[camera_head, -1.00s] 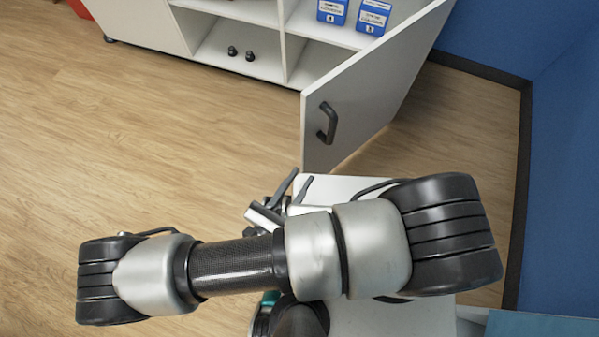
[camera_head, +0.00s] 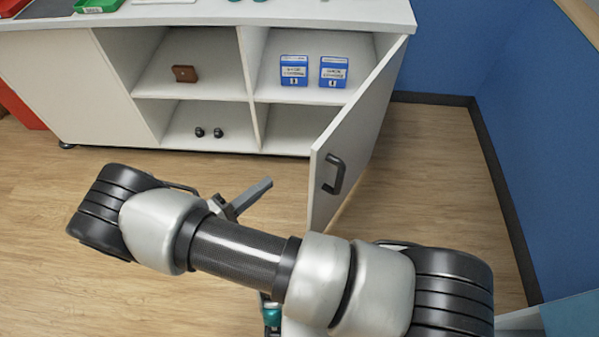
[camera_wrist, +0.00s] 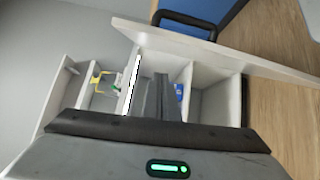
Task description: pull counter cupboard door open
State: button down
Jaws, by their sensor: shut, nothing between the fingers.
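The counter cupboard door (camera_head: 358,140) is white and stands swung out from the right end of the counter, with the cupboard inside exposed. Its dark handle (camera_head: 334,174) is on the door's face near the free edge. The door (camera_wrist: 220,48) and handle (camera_wrist: 185,24) also show at the top of the wrist view. My gripper (camera_head: 268,184) is left of the door's free edge, apart from the handle, with its fingers together and empty. In the wrist view the fingers (camera_wrist: 163,95) point towards the open shelves. My arm hides part of the gripper's body.
The white counter (camera_head: 200,14) holds shelves with two blue boxes (camera_head: 293,70), a brown item (camera_head: 185,73) and two small dark objects (camera_head: 208,132). A blue wall (camera_head: 440,60) stands at the right. Wooden floor lies clear between door and wall.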

jog(key=w+d+m, duration=0.1)
jog(key=w+d, duration=0.4)
jog(key=d, duration=0.5)
jog(key=shift+w+d+r+p, duration=0.25)
jog(key=shift+w+r+p, duration=0.05)
jog(key=shift+w, duration=0.1)
